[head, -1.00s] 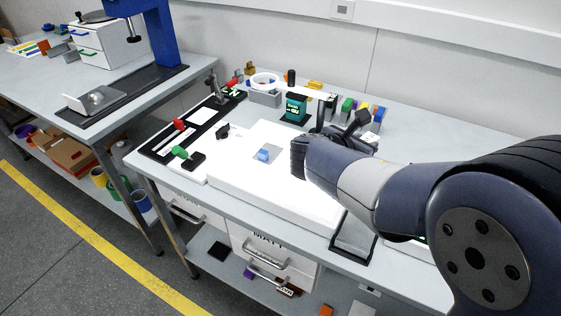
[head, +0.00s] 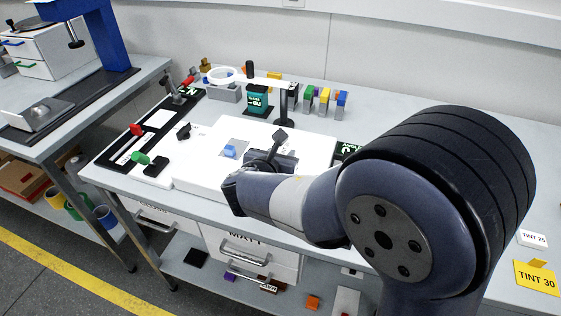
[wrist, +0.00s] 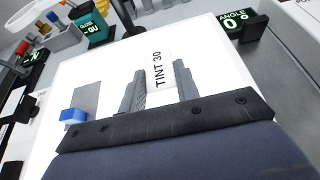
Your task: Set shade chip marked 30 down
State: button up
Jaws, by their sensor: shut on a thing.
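The shade chip, a pale strip marked TINT 30 (wrist: 157,72), is between the two dark fingers of my gripper (wrist: 160,85) in the wrist view. My gripper is shut on it, over the white light panel (wrist: 105,75). I cannot tell whether the chip touches the panel. In the head view my arm hides the chip and most of the fingers, over the right part of the panel (head: 205,165). A yellow label TINT 30 (head: 537,280) is at the lower right, with a white label TINT 25 (head: 533,239) behind it.
A blue block (head: 229,152) with a grey patch is on the panel, left of my gripper. A teal gloss display (head: 258,99), a black post (head: 284,105) and several coloured blocks (head: 325,98) stand behind. An angle display (head: 347,151) stands to the right.

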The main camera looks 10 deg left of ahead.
jog(key=shift+f, duration=1)
jog(key=shift+f, duration=0.2)
jog(key=o, duration=1)
jog(key=shift+r, duration=0.1)
jog(key=shift+c, duration=0.2)
jog(key=shift+r, duration=0.1)
jog(key=shift+s+r, duration=0.1)
jog(key=shift+r, duration=0.05)
jog(key=v, duration=1.1)
jog(key=shift+s, duration=0.35)
